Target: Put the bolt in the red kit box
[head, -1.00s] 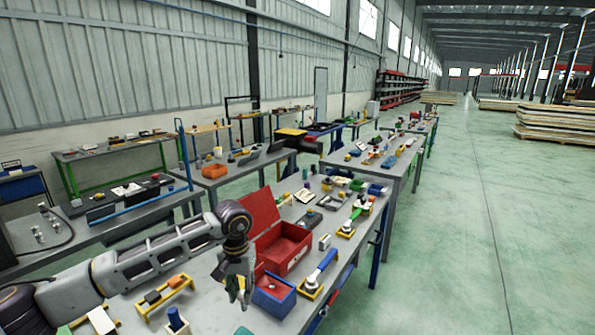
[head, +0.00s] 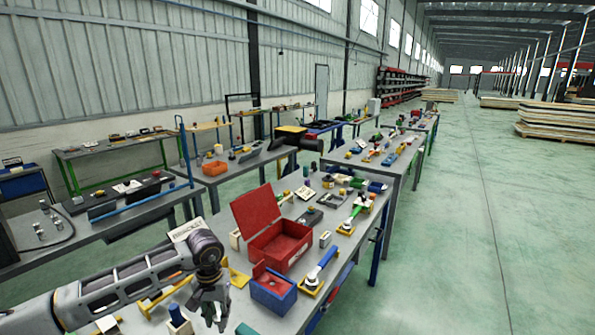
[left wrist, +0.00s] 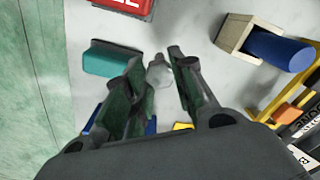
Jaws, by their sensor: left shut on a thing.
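My left gripper (head: 212,318) is low over the near bench, left of the blue bin with a red inside (head: 273,287). In the left wrist view its fingers (left wrist: 160,85) are closed around a small grey metallic piece, the bolt (left wrist: 158,74); the fingers hide part of it. In the head view the bolt cannot be made out. The red kit box (head: 281,246) stands behind and right of the gripper, its lid tilted open. A red edge with white lettering (left wrist: 128,4) shows at the top of the wrist view. My right gripper is not in view.
In the wrist view, a teal block (left wrist: 106,60) lies left of the fingers, and a blue cylinder (left wrist: 278,47) sits by a wooden holder (left wrist: 234,36) on the right. A blue-handled tool (head: 322,266) lies right of the blue bin. The bench edge runs along the right.

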